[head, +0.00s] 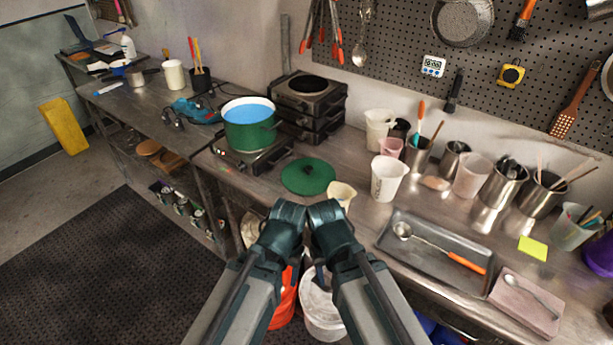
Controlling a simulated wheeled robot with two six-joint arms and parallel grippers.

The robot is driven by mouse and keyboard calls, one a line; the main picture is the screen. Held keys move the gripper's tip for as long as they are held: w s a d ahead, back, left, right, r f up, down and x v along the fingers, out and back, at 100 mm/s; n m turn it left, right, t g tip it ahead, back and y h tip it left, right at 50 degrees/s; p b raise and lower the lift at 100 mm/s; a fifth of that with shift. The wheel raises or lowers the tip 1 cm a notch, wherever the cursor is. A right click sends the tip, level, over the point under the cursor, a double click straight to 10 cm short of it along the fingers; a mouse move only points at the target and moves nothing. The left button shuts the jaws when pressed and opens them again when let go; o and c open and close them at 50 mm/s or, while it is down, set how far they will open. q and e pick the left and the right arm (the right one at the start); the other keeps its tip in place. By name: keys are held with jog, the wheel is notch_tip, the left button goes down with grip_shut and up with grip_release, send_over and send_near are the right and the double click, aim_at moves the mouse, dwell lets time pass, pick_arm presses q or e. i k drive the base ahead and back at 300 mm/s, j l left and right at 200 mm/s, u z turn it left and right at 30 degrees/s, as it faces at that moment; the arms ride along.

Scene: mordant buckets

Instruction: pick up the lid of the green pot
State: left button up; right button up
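The green lid (308,176) lies flat on the steel worktop, with a small dark knob at its middle. The green pot (250,136) stands open behind and left of it, on a low burner, with blue liquid inside. My two arms rise from the bottom centre, and their dark joints come close together just in front of the worktop's front edge, below the lid in the picture. The fingers of my left and right grippers do not show; the arm links seem to hide them. Nothing of mine visibly touches the lid.
A small cream beaker (342,193) stands just right of the lid, and a larger white beaker (388,178) beyond it. Stacked hot plates (312,100) stand behind. A metal tray (432,252) with a ladle is at right. White (321,308) and orange buckets (284,302) stand below.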

aim_at(305, 176)
jog(key=j+z, duration=0.1)
jog(key=z, duration=0.2)
jog(key=j+z, duration=0.15)
jog(key=z, duration=0.15)
jog(key=j+z, duration=0.25)
jog(key=j, duration=0.4)
jog(key=j+z, duration=0.25)
jog(key=j, duration=1.4)
jog(key=k+j+z, duration=0.1)
jog(key=j, duration=0.95)
